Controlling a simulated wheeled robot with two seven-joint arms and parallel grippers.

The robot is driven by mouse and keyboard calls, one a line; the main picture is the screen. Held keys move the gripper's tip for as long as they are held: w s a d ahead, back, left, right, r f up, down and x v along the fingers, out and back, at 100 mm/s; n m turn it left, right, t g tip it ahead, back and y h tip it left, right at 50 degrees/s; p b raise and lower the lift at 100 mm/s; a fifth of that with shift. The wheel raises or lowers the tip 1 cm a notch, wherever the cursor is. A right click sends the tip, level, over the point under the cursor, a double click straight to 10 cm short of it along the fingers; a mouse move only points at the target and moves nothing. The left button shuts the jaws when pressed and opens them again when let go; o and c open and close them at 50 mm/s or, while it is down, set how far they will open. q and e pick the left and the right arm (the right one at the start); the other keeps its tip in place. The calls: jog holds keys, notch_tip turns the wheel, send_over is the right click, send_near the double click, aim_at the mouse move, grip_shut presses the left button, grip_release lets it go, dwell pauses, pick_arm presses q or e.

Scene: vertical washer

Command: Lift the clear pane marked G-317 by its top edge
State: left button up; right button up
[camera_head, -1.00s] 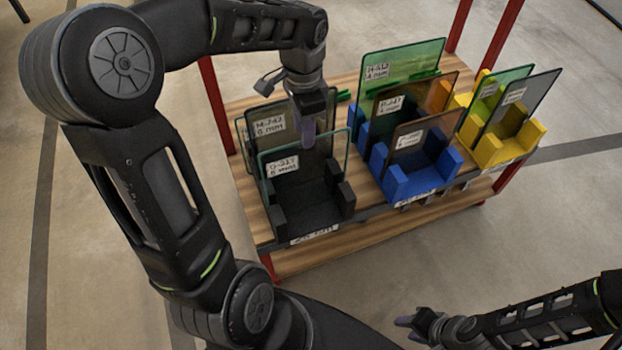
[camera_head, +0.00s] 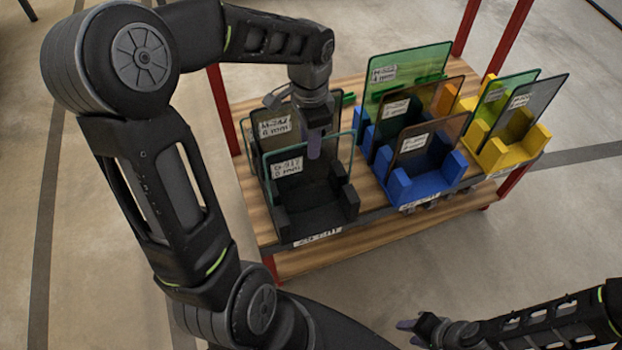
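The clear pane (camera_head: 288,184) has a greenish edge and a white label that seems to read G-317. It stands upright in the front of the black rack (camera_head: 318,222). My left gripper (camera_head: 314,147) points down at the middle of the pane's top edge, its purple fingertip overlapping that edge. Only one finger shows clearly, so I cannot tell its opening or whether it touches the pane. A grey pane (camera_head: 274,112) labelled M stands close behind. My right gripper (camera_head: 406,326) is low in the picture, away from the racks; its opening is unclear.
A blue rack (camera_head: 428,183) with green and brown panes (camera_head: 415,138) stands right of the black rack. A yellow rack (camera_head: 497,154) with green and grey panes is further right. All stand on a wooden table (camera_head: 250,205) with red posts (camera_head: 222,110).

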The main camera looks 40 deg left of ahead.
pick_arm(q)
notch_tip(320, 180, down, 5)
jog(key=shift+d+r, duration=0.1)
jog(key=shift+c, duration=0.3)
dwell(0.4)
grip_shut()
jog(key=shift+r, duration=0.1)
dwell(1.0)
